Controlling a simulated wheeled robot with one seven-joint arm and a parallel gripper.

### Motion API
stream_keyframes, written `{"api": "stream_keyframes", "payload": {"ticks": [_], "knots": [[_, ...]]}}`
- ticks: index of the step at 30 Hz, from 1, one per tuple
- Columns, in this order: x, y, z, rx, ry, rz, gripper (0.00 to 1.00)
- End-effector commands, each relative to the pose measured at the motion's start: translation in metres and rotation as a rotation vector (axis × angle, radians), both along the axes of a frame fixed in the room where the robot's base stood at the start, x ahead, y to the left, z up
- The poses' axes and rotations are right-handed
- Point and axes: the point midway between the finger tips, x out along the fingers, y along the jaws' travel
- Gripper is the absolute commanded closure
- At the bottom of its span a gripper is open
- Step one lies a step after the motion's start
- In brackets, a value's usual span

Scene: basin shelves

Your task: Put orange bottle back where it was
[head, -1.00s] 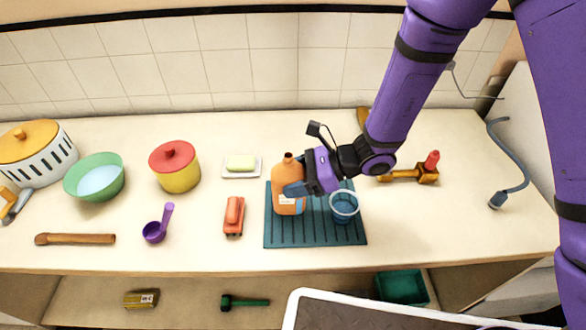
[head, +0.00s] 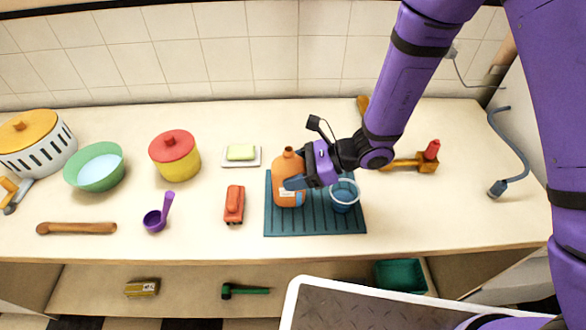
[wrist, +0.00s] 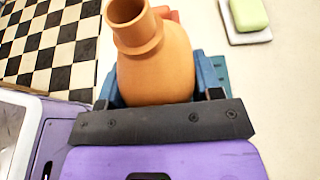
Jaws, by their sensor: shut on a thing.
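The orange bottle (head: 288,170) is upright at the left part of the dark teal ribbed mat (head: 315,221) on the counter. It also fills the middle of the wrist view (wrist: 155,65), with its open neck toward the camera. My gripper (head: 298,183) comes from the right and is shut on the bottle's body, one finger showing on each side in the wrist view. I cannot tell whether the bottle's base touches the mat. The gripper hides part of the bottle's right side.
A blue cup (head: 344,194) stands on the mat close beside the bottle, under my gripper. A red-orange object (head: 234,204) lies left of the mat, with a soap dish (head: 241,162) behind it. A hammer-like tool (head: 414,163) lies to the right. The counter's front right is clear.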

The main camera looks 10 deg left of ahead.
Motion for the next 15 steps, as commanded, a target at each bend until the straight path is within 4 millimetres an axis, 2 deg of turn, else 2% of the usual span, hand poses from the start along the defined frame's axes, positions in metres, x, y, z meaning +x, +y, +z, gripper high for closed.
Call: {"api": "stream_keyframes", "payload": {"ticks": [15], "knots": [[0.0000,0.0001,-0.0090,0.000,0.001,0.000,0.73]]}}
